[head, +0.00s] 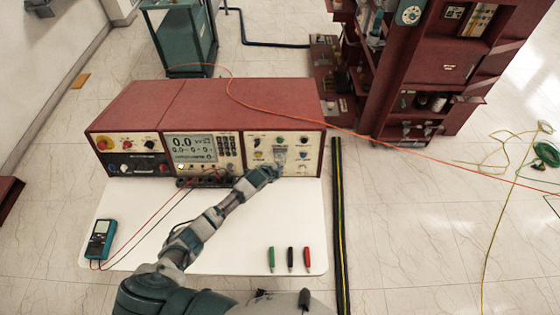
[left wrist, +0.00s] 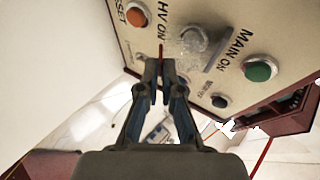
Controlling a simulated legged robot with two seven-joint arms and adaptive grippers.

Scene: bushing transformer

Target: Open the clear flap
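The clear flap (left wrist: 205,45) is a see-through cover on the cream control panel in the left wrist view, between the "HV ON" and "MAIN ON" labels. In the head view, a pale cover (head: 279,153) shows on the right-hand panel of the red console. My left gripper (left wrist: 160,70) has its fingertips nearly together in front of the panel, to the left of the flap in the wrist view. A thin red strip shows just beyond the tips; contact is unclear. In the head view, my left gripper (head: 274,171) is at the panel's lower edge. My right gripper is not seen.
An orange button (left wrist: 137,15) and a green button (left wrist: 259,70) sit on the panel. A red shelf unit (head: 450,70) stands at the back right.

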